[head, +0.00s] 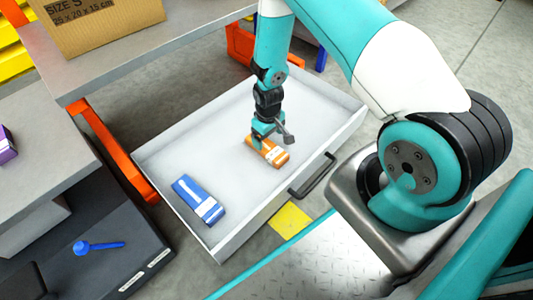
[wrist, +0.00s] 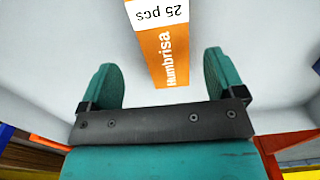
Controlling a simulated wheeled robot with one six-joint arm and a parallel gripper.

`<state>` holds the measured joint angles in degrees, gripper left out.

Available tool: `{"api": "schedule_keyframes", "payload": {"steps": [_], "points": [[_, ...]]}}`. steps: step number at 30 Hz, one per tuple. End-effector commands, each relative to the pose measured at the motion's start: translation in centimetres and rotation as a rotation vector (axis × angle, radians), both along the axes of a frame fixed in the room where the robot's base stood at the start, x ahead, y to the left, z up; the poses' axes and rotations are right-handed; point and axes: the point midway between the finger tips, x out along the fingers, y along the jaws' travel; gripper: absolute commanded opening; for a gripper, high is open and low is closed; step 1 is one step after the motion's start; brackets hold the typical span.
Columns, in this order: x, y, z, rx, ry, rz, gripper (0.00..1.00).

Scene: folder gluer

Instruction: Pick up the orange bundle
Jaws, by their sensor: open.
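The orange bundle (head: 269,151) lies in the open white drawer (head: 185,136), right of its middle. It has a white band. In the wrist view the orange bundle (wrist: 166,58) shows "25 pcs" on white and "Humbrisa" on orange, and its near end lies between my finger pads. My gripper (head: 268,138) is above the bundle in the head view. In the wrist view my gripper (wrist: 163,80) is open, with one teal finger on each side of the bundle and a gap at both. I cannot tell the exact height above it.
A blue bundle (head: 198,201) lies in the same drawer at the front left. The drawer has low walls and a dark handle (head: 313,176). A cardboard box (head: 95,20) stands on the grey table at upper left. A blue scoop (head: 98,246) lies on a dark surface at lower left.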

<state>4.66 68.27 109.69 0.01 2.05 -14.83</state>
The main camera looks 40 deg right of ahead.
Motion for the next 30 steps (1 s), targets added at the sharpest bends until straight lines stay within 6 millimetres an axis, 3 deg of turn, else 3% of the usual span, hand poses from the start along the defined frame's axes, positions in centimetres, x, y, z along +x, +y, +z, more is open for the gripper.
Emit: {"api": "schedule_keyframes", "payload": {"steps": [7,16,24,26,30], "points": [[0.0,0.1,-1.5,0.0,0.0,0.0,0.88],[0.1,0.5,-5.6,0.0,0.0,-0.001,0.88],[0.1,0.5,-5.6,0.0,-0.001,0.0,0.88],[0.1,0.5,-5.6,0.0,-0.001,0.0,0.77],[0.1,0.5,-5.6,0.0,0.0,0.0,0.45]]}}
